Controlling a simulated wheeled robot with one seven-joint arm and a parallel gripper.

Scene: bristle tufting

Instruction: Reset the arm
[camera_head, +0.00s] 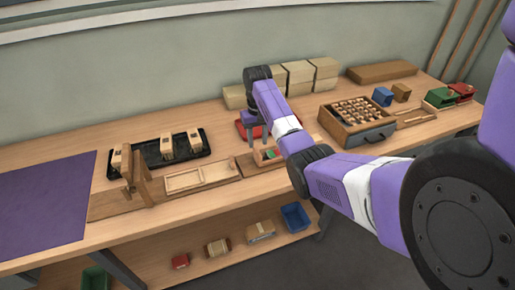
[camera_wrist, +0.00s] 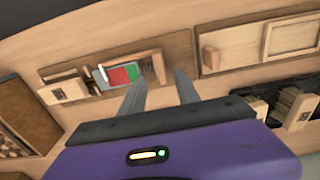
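My gripper (camera_head: 257,136) hangs over the middle of the wooden bench (camera_head: 225,120), above or just behind a small wooden holder (camera_head: 262,162). In the wrist view my gripper (camera_wrist: 160,76) has two grey fingers spread apart, with nothing between them. The holder has a red and green piece (camera_wrist: 122,75) in it, just beyond the left finger. I cannot tell how high the fingertips are above the bench. My purple and white arm reaches in from the right and hides part of the bench.
A black tray (camera_head: 148,172) with wooden blocks stands left, behind an upright wooden stand (camera_head: 142,180). A shallow wooden tray (camera_head: 200,181) lies beside the holder. A drawer box (camera_head: 340,133) stands right. A purple mat (camera_head: 42,210) lies left. Tan blocks (camera_head: 299,72) line the wall.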

